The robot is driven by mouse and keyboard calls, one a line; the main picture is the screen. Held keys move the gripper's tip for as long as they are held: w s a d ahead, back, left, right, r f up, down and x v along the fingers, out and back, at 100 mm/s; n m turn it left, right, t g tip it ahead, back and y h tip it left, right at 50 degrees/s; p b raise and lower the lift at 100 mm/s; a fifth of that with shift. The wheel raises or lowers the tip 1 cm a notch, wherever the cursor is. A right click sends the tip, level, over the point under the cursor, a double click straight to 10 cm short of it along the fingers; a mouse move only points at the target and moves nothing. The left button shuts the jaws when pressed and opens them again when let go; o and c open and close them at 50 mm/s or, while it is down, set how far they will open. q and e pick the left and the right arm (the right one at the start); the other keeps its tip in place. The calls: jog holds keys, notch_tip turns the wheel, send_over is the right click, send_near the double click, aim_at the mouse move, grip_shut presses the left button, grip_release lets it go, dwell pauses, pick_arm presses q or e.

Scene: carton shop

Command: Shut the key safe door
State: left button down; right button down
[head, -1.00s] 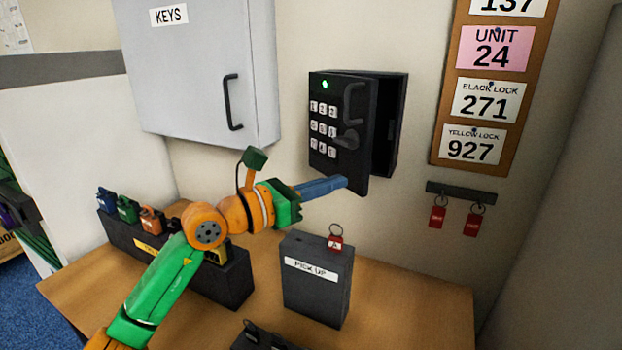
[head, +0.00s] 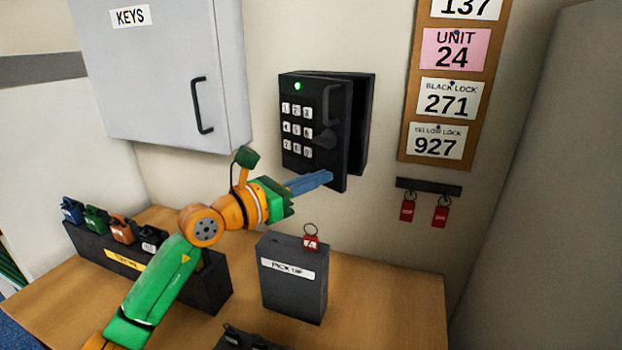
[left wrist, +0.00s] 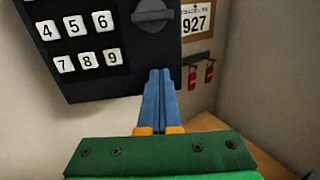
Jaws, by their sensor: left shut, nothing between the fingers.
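The key safe is a small black box on the wall, and its door (head: 309,115) carries a white number keypad, a lit green light, a handle and a knob. The door stands partly open, with a narrow dark gap between it and the safe body (head: 361,125). My left gripper (head: 328,177) is shut and empty, its blue fingers at the lower edge of the door. In the left wrist view the shut fingers (left wrist: 161,75) reach to the lower edge of the door (left wrist: 95,50), below the knob. I cannot tell for sure whether they touch it. My right gripper is not in view.
A grey KEYS cabinet (head: 165,75) hangs to the left. A PICK UP box (head: 292,285) with a red key tag (head: 311,242) stands below the safe. A padlock rack (head: 205,290) is at left. Red tags hang from a rail (head: 428,187) at right.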

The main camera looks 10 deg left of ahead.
aim_at(333, 171)
pick_arm(q)
jog(key=shift+x, duration=0.8)
jog(key=shift+a+x, duration=0.25)
jog(key=shift+x, duration=1.2)
jog(key=s+a+p, duration=0.1)
jog(key=s+p, duration=0.2)
jog(key=s, duration=0.5)
jog(key=shift+s+a, duration=0.25)
jog(key=shift+a, duration=0.15)
